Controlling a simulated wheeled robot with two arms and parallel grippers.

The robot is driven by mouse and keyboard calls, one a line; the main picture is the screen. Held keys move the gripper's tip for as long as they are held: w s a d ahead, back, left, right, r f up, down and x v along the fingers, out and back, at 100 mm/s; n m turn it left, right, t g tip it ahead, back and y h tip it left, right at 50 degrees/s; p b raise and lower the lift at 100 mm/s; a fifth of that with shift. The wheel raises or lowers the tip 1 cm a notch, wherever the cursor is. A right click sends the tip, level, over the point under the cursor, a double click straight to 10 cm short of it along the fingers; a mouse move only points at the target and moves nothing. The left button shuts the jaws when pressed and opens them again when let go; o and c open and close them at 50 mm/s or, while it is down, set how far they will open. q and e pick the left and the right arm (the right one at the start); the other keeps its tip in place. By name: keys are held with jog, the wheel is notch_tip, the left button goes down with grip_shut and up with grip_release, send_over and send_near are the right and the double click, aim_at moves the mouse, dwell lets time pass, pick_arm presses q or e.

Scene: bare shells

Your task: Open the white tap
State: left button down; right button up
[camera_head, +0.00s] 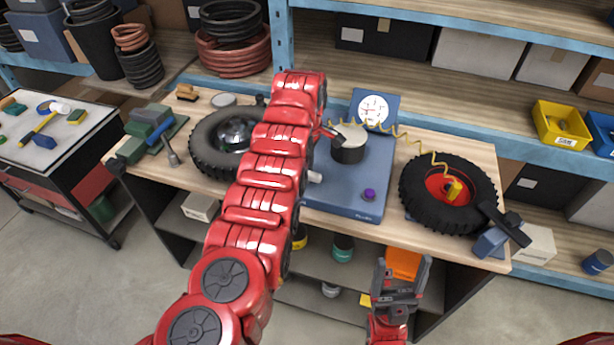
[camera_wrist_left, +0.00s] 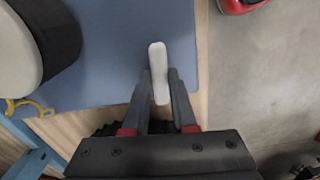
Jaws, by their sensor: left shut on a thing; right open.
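The white tap (camera_wrist_left: 158,60) is a slim white lever at the edge of the blue base plate (camera_wrist_left: 115,45). In the left wrist view my left gripper (camera_wrist_left: 160,78) has a finger on each side of the tap, shut on it. In the head view the white tap (camera_head: 315,177) shows only as a small white end beside my red left arm, which hides the rest and my left gripper. My right gripper (camera_head: 404,264) is open below the bench's front edge, with an orange thing showing between its fingers.
The blue plate carries a purple knob (camera_head: 369,194), a black cylinder with a pale top (camera_head: 349,145) and a white gauge (camera_head: 374,109). A yellow coiled hose (camera_head: 412,145) runs to the right tyre.

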pick_arm(q)
jog(key=shift+n+b, duration=0.7)
jog(key=shift+b, duration=0.05)
jog(key=c, duration=0.7)
grip_release()
